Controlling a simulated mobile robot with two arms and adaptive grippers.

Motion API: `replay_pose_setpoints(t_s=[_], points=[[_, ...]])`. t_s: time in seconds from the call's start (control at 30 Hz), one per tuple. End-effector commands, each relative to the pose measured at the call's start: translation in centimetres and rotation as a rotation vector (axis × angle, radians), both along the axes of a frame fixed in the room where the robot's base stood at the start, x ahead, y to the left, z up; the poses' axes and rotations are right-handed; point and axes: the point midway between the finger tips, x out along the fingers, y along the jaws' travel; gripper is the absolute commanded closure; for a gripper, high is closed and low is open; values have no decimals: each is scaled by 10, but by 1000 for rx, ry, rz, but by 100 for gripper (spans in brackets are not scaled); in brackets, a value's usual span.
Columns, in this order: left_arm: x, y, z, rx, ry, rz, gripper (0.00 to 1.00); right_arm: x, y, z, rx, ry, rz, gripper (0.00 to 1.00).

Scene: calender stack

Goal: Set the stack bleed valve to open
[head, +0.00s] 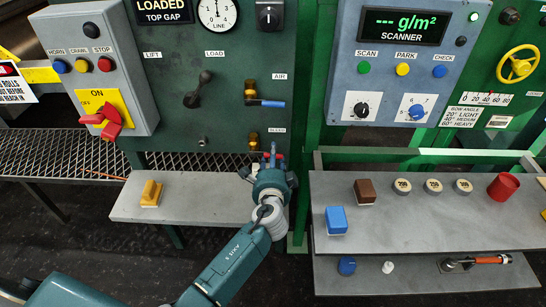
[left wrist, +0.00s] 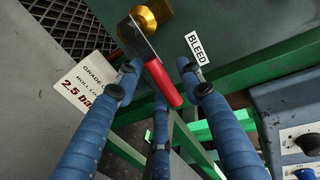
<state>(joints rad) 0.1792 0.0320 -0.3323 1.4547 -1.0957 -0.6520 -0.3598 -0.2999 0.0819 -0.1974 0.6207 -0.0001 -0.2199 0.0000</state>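The stack bleed valve has a brass body (head: 253,140) on the green panel, just left of the BLEED label (head: 276,130). In the left wrist view its brass body (left wrist: 140,25) is at the top, with a metal lever ending in a red grip (left wrist: 164,86) that slants down to the right. My left gripper (head: 270,160) is right below the valve and hides part of the lever in the head view. In the left wrist view its three blue fingers (left wrist: 158,78) are spread, with the red grip between them. Contact cannot be told. My right gripper is not in view.
The AIR valve with a blue lever (head: 268,103) sits just above. A grey shelf (head: 190,207) with a yellow block (head: 151,193) lies below the panel. A grey shelf (head: 420,222) at right holds blocks, discs and a red cup (head: 503,187). Control box (head: 100,60) stands left.

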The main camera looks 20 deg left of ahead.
Motion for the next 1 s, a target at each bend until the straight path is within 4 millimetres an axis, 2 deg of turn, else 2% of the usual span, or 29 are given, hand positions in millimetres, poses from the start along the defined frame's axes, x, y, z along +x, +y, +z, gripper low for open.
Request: replay_pose_setpoints(t_s=[0.2, 0.4, 0.77, 1.0], points=[[0, 0, 0, 0, 0, 0, 64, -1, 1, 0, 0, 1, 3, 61], [0, 0, 0, -1, 0, 0, 100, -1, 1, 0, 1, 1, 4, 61], [0, 0, 2, -22, -7, 0, 100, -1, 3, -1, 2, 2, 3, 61], [0, 0, 9, -130, -39, -1, 100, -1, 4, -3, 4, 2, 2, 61]])
